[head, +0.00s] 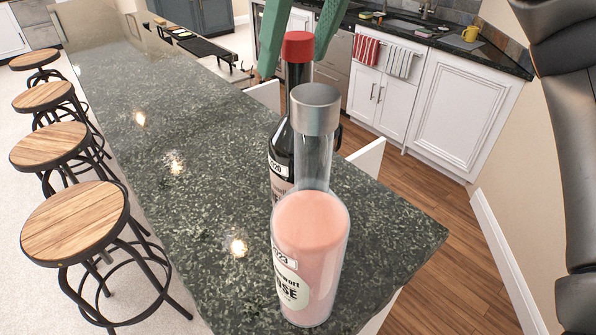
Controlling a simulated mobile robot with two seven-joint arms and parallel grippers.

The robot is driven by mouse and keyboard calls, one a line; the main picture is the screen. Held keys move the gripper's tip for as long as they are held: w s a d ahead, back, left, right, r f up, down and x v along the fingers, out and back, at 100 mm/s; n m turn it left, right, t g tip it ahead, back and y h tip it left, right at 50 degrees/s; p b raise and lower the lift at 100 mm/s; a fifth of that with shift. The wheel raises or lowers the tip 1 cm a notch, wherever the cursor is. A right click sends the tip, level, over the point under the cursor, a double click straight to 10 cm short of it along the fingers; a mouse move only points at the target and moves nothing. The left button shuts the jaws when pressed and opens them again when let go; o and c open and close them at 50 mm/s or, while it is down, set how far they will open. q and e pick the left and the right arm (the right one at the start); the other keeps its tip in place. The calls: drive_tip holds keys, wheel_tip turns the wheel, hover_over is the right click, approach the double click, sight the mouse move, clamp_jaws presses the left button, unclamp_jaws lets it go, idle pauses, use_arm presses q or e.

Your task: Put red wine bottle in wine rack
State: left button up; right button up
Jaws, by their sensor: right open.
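A dark bottle with a red cap (298,46), which looks like the red wine bottle, stands upright on the dark green stone counter (190,210). Its lower part is partly hidden by a clear bottle of pink liquid (310,255) with a grey cap, standing in front of it. My right gripper (294,63) comes in from the top of the view. Its green fingers are open, one on each side of the dark bottle's top; I cannot tell whether they touch it. My left gripper is not in view. I cannot make out a wine rack.
The counter to the left of the bottles is clear. Several wooden-topped stools (75,222) line its left side. White cabinets (445,110) with a sink counter stand at the back right, across a wooden floor (400,185). A low black object (207,47) lies beyond the counter.

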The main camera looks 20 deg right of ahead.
clamp_jaws()
idle(0.6)
drive_tip(key=shift+r, duration=0.1)
idle(0.7)
